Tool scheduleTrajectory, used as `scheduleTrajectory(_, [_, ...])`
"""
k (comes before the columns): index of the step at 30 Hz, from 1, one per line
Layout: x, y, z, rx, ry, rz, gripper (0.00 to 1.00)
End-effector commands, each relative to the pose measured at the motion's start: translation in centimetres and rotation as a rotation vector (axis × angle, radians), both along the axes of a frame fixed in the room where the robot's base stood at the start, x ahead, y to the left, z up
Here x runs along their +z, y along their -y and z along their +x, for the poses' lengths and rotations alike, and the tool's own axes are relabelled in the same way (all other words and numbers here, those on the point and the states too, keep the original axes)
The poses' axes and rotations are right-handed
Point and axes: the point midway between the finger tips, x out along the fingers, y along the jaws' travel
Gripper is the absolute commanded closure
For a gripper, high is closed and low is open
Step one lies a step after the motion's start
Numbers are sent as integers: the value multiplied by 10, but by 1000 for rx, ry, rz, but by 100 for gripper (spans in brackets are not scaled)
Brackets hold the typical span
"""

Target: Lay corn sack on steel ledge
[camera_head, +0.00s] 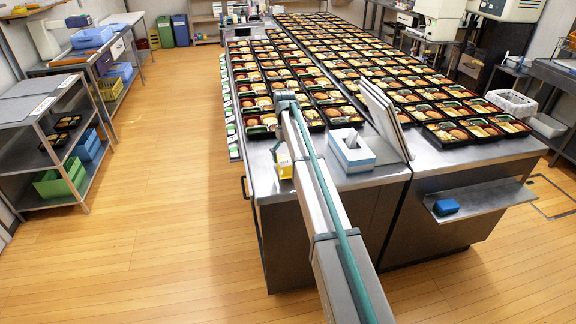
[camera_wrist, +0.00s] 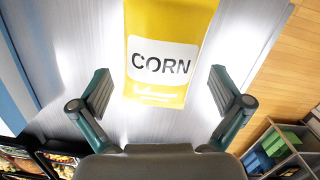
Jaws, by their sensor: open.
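The corn sack (camera_wrist: 160,25) is yellow with a white label reading CORN. It lies on the steel counter, and part of it also shows in the head view (camera_head: 286,170) at the counter's near left edge, partly hidden by my arm. My gripper (camera_wrist: 161,92) is open over the sack, with one finger on each side and a clear gap to both. In the head view, my gripper (camera_head: 281,152) is mostly hidden behind my own arm. The steel ledge (camera_head: 490,196) juts from the counter's front at the right, with a blue object (camera_head: 446,207) on its left end.
A blue and white tissue box (camera_head: 351,150) stands right of my arm, beside upright white boards (camera_head: 385,118). Rows of bento trays (camera_head: 335,115) fill the counter behind. A shelf (camera_head: 50,140) with bins stands at the left. The ledge's middle and right are clear.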

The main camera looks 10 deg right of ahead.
Motion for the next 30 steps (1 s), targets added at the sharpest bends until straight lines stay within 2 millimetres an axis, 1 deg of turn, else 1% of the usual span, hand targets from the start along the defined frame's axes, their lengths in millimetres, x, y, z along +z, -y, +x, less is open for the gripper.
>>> scheduleTrajectory(9, [-38, 0, -6, 0, -2, 0, 0])
scheduleTrajectory(12, [-45, 0, -6, 0, -1, 0, 0])
scheduleTrajectory(18, [-46, 0, -6, 0, 0, 0, 0])
scheduleTrajectory(23, [-45, 0, -6, 0, 0, 0, 27])
scheduleTrajectory(27, [-45, 0, -5, 0, -1, 0, 50])
scheduleTrajectory(29, [-45, 0, -5, 0, -1, 0, 59])
scheduleTrajectory(30, [-45, 0, -5, 0, 0, 0, 67])
